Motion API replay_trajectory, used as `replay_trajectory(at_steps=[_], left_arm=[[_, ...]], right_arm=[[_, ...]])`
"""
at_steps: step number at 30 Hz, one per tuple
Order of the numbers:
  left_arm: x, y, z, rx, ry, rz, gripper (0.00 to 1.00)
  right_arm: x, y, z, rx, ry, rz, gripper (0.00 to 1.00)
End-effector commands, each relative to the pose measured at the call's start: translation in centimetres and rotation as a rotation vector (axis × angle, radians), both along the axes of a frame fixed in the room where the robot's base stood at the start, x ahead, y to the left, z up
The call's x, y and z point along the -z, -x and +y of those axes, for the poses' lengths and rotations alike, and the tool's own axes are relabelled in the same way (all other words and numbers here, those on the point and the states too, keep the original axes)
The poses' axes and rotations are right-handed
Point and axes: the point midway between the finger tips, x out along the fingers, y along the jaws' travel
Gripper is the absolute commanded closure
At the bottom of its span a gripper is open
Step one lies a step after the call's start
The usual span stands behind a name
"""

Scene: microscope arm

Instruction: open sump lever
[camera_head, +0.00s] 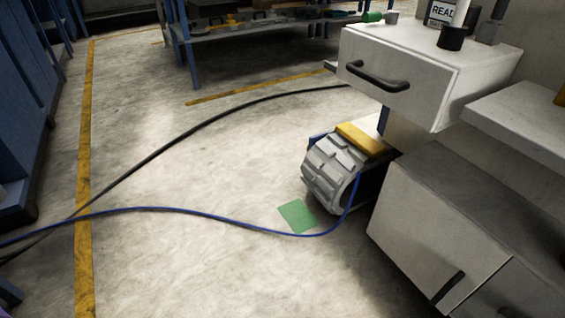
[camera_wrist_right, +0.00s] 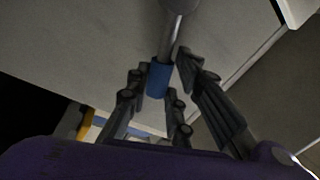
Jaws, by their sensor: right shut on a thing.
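In the right wrist view, the sump lever is a grey metal rod with a blue sleeve (camera_wrist_right: 158,80) at its lower end. It hangs down from the top of the picture in front of a pale flat surface. My right gripper (camera_wrist_right: 161,76) has its dark jointed fingers on both sides of the blue sleeve and is shut on it. The fingers partly hide the sleeve's edges. The lever does not show in the head view, and neither gripper does.
In the head view, a white drawer (camera_head: 400,75) with a black handle juts out at the upper right, above a lower cabinet (camera_head: 435,225). A grey treaded wheel (camera_head: 328,170) stands beside it. Black and blue cables (camera_head: 190,210) cross the floor, which is otherwise largely open.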

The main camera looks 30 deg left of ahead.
Motion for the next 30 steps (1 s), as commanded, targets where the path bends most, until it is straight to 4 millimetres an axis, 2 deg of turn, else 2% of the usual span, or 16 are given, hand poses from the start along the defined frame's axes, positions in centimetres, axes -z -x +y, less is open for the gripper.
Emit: replay_trajectory(at_steps=[6, 23, 24, 28, 30], left_arm=[[0.55, -0.51, -0.10, 0.000, 0.002, -0.006, 0.74], [0.78, -0.46, -0.21, -0.008, 0.004, -0.003, 0.74], [0.82, -0.41, -0.21, -0.008, 0.004, -0.002, 0.74], [0.92, -0.26, -0.18, -0.008, 0.003, 0.002, 0.74], [0.95, -0.23, -0.18, -0.008, 0.003, 0.002, 0.74]], right_arm=[[0.89, 0.22, -0.12, -0.001, -0.064, -0.038, 1.00], [1.07, 0.29, -0.17, 0.001, -0.093, -0.055, 1.00], [1.07, 0.29, -0.17, 0.001, -0.093, -0.055, 0.77], [1.02, 0.27, -0.18, 0.001, -0.091, -0.056, 0.61], [0.98, 0.24, -0.19, 0.001, -0.090, -0.056, 0.61]])
